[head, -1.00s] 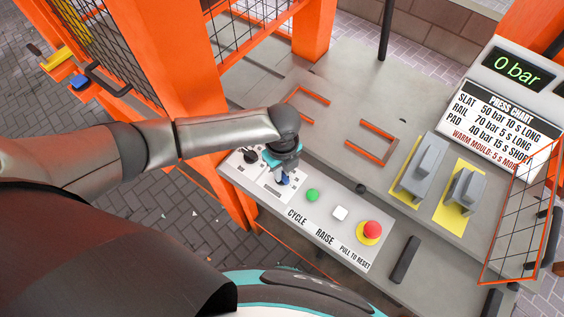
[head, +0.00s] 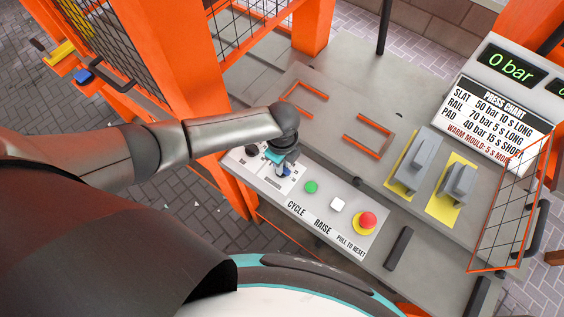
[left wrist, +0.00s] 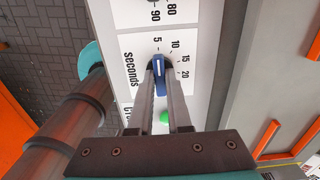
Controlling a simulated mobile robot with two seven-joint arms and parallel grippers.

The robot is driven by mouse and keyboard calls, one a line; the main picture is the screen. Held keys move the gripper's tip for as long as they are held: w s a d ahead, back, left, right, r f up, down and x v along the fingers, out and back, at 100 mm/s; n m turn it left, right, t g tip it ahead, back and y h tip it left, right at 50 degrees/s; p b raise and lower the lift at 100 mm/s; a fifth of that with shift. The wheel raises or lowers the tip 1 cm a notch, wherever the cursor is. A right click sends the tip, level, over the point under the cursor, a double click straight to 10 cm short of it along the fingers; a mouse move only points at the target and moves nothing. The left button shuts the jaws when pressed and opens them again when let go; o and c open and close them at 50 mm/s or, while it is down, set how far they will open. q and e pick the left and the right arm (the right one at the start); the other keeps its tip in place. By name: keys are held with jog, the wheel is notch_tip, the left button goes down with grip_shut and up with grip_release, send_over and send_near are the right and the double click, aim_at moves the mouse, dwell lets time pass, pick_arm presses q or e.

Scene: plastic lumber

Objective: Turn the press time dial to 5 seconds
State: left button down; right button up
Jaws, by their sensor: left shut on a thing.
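The press time dial (left wrist: 158,72) is a blue knob with a white pointer line, on a white panel marked 5, 10, 15, 20 and "seconds". In the left wrist view the white line points up, close to the 5 mark. My left gripper (left wrist: 160,80) is shut on the dial, one finger on each side of it. In the head view my left gripper (head: 284,166) reaches down onto the panel, and the dial is mostly hidden under it. My right gripper is in neither view.
Another dial (head: 251,152) sits on the panel, left of my gripper. A green button (head: 311,187), a white button (head: 337,204) and a red button (head: 366,220) line the console to the right. A press chart (head: 502,112) and a "0 bar" display (head: 511,64) stand at the right.

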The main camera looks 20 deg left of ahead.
pick_arm(q)
jog(key=c, duration=0.9)
grip_release()
jog(key=shift+o, duration=0.2)
jog(key=shift+r, duration=0.1)
notch_tip(320, 180, up, 15)
jog(key=p, duration=0.2)
jog(key=shift+p, duration=0.35)
jog(key=shift+d, duration=0.1)
